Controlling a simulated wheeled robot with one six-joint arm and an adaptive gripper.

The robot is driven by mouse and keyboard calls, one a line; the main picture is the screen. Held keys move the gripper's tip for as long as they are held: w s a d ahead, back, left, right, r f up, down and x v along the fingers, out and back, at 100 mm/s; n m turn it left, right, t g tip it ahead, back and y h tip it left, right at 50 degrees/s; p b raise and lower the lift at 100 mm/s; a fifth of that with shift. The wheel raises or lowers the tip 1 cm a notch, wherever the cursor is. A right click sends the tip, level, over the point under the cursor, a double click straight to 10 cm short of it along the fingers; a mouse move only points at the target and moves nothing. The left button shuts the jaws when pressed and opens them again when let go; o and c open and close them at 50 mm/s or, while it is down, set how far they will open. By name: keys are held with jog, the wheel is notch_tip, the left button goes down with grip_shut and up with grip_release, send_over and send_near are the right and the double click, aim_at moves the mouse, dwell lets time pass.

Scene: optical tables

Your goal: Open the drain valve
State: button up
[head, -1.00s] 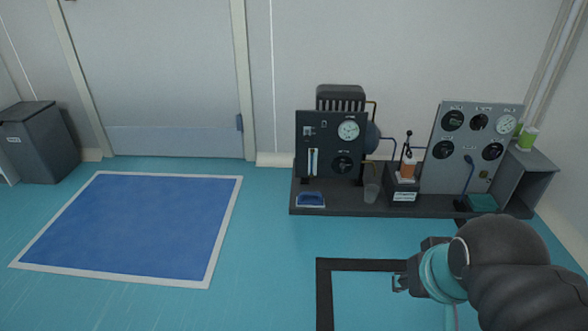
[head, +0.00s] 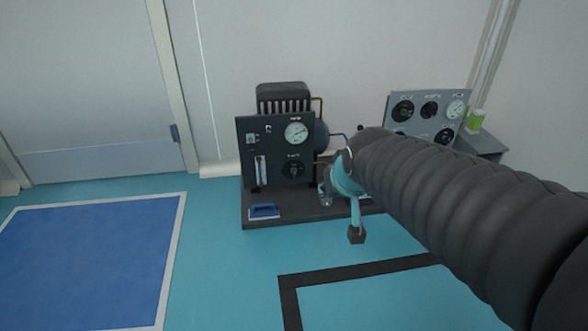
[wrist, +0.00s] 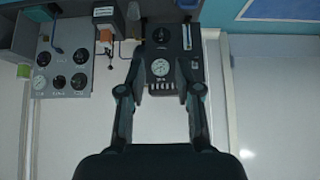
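The black gauge panel (head: 277,153) stands on a dark bench, with a white dial gauge (head: 296,133), a dark round knob (head: 293,170) and a clear flow tube on its face. A dark ribbed unit and a dark blue tank (head: 321,134) sit behind it. No part is clearly marked as the drain valve, and I cannot tell which one it is. In the wrist view, the panel appears upside down (wrist: 158,86) beyond my gripper (wrist: 160,90), which is open and empty, its fingers apart.
A grey gauge panel (head: 430,104) stands at the right, partly behind my arm. A green-and-white cup (head: 475,121) is beside it. A blue-handled item (head: 263,211) lies at the bench's front left. Floor left of the bench is clear around a blue mat (head: 85,265).

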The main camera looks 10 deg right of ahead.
aim_at(294, 173)
jog(key=w+f+t+p, duration=0.15)
jog(key=w+f, duration=0.35)
jog(key=w, duration=1)
jog(key=w+f+t, duration=0.3)
jog(key=w+f, duration=0.2)
jog(key=w, duration=0.9)
jog(key=w+f+t, duration=0.3)
jog(key=w+f, duration=0.1)
jog(key=f, duration=0.9)
jog(key=w+f+t, duration=0.3)
jog(key=w+f, duration=0.1)
jog(key=f, duration=0.8)
jog(key=w, duration=1.3)
jog(key=shift+w+b, duration=0.4)
jog(key=shift+a, duration=0.1)
grip_shut()
